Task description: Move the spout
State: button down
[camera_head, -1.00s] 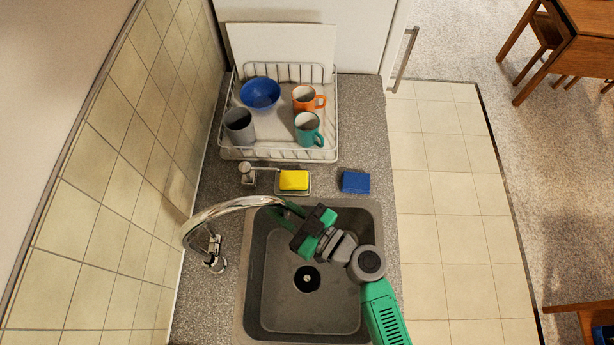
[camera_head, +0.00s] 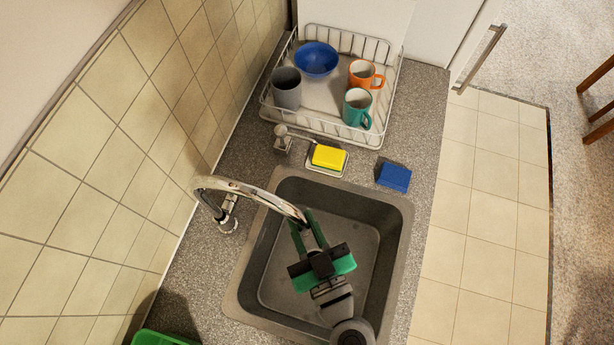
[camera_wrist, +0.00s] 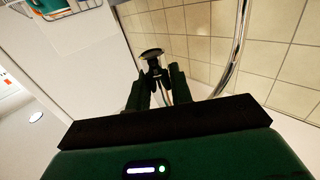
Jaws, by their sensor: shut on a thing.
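The chrome spout (camera_head: 250,191) arches from the faucet base beside the tiled wall, and its end hangs over the sink basin (camera_head: 284,312). My gripper (camera_head: 300,226) reaches over the basin from the near side. Its green fingers are shut on the outlet end of the spout and partly hide it. In the wrist view, the spout (camera_wrist: 236,52) curves on the right, and a dark round end piece shows just beyond the fingers (camera_wrist: 156,88). The exact contact there is too dark to make out.
Beyond the sink are a yellow sponge (camera_head: 328,156) on a dish, a blue sponge (camera_head: 394,177) and a wire rack (camera_head: 318,128) with a blue bowl (camera_head: 316,59) and several mugs. The tiled wall (camera_head: 125,150) is close on the left.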

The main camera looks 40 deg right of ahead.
jog(key=c, duration=1.3)
grip_release()
jog(key=shift+a, duration=0.1)
jog(key=b+v, duration=0.5)
jog(key=v, duration=0.2)
jog(key=shift+s, duration=0.4)
